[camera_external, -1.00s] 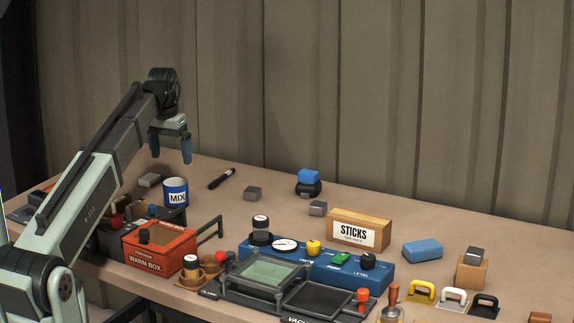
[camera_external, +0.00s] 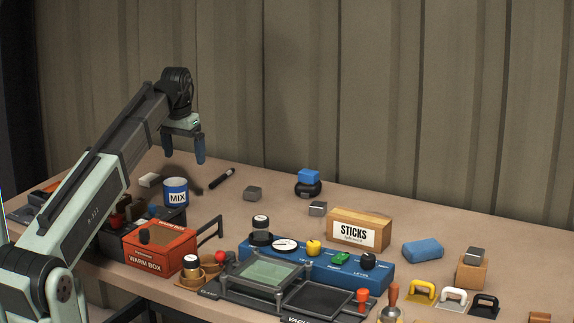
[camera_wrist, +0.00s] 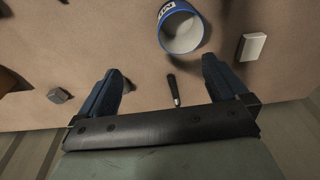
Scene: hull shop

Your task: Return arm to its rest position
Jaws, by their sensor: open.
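My gripper (camera_external: 198,158) hangs above the back left of the bench, fingers pointing down. It is empty and clear of the table. In the wrist view my gripper (camera_wrist: 170,85) shows two blue fingers spread wide apart. Between them, on the bench below, lies a dark marker-like tool (camera_wrist: 174,90); it also shows in the external view (camera_external: 222,178), to the right of my gripper. The blue and white MIX cup (camera_external: 176,192) stands upright below and left of my gripper, and it also shows in the wrist view (camera_wrist: 181,28).
An orange warm box (camera_external: 160,252) stands at the front left. A blue level panel (camera_external: 325,268) and a STICKS box (camera_external: 358,231) are in the middle. A pale block (camera_external: 150,180) lies beside the cup. The corrugated wall (camera_external: 300,90) rises behind the bench (camera_external: 270,212).

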